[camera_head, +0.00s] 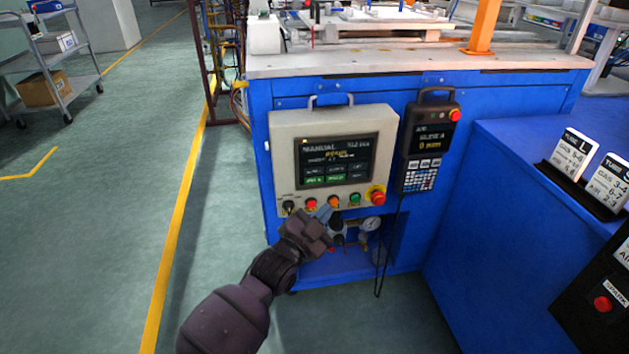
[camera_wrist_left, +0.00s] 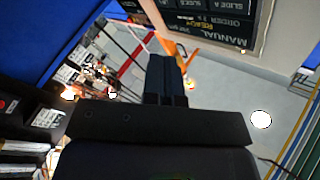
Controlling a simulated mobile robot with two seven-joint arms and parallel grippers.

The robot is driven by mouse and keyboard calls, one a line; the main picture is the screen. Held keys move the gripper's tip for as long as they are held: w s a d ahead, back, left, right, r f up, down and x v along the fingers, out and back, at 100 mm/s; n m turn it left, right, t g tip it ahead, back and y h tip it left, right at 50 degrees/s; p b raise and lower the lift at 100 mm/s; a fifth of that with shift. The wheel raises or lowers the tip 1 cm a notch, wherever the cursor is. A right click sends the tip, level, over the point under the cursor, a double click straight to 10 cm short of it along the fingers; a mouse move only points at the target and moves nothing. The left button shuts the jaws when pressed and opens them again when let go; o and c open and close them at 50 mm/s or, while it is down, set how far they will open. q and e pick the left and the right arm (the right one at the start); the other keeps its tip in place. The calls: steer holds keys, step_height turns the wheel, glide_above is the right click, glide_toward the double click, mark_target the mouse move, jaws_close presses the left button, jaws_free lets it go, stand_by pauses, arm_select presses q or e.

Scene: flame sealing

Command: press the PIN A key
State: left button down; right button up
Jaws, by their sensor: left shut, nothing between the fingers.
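A beige control panel (camera_head: 284,150) on the front of the blue cabinet carries a dark touchscreen (camera_head: 340,158). The screen reads MANUAL at the top and has small keys below, with green ones in the bottom row (camera_head: 314,181); their labels are too small to read surely, so I cannot tell which is PIN A. My left gripper (camera_head: 324,213) is shut and empty, its tip just below the panel's row of buttons, under the screen. In the left wrist view its closed fingers (camera_wrist_left: 166,76) point up, with part of the screen (camera_wrist_left: 215,20) at the upper right, apart from them.
Below the screen are an orange knob (camera_head: 334,202), a green button (camera_head: 355,199) and a red emergency stop (camera_head: 377,195). A handheld pendant (camera_head: 428,145) hangs to the right. A pressure gauge (camera_head: 371,224) sits below the panel.

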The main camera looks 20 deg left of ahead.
arm_select(q)
steer(key=b, duration=0.2)
glide_toward(324, 175)
steer(key=w+d, duration=0.3)
steer(key=shift+w+a+r, duration=0.35)
steer(key=shift+w+a, duration=0.15)
steer(key=shift+w, duration=0.25)
arm_select(e)
steer(key=shift+w+f+t, duration=0.15)
steer(key=shift+f+t, duration=0.1)
steer(key=shift+t, duration=0.15)
arm_select(q)
steer(key=shift+w, duration=0.1)
stand_by(0.9)
steer(key=shift+w+a, duration=0.25)
arm_select(e)
steer(key=shift+r, duration=0.1)
arm_select(q)
steer(key=shift+w+a, duration=0.15)
steer(key=shift+w, duration=0.1)
stand_by(0.8)
arm_select(e)
steer(key=shift+w+r, duration=0.1)
arm_select(q)
steer(key=shift+s+d+r+p, duration=0.15)
steer(key=shift+s+d+p, duration=0.25)
steer(key=shift+s, duration=0.25)
arm_select(e)
steer(key=shift+w+r, duration=0.25)
steer(key=shift+r, duration=0.3)
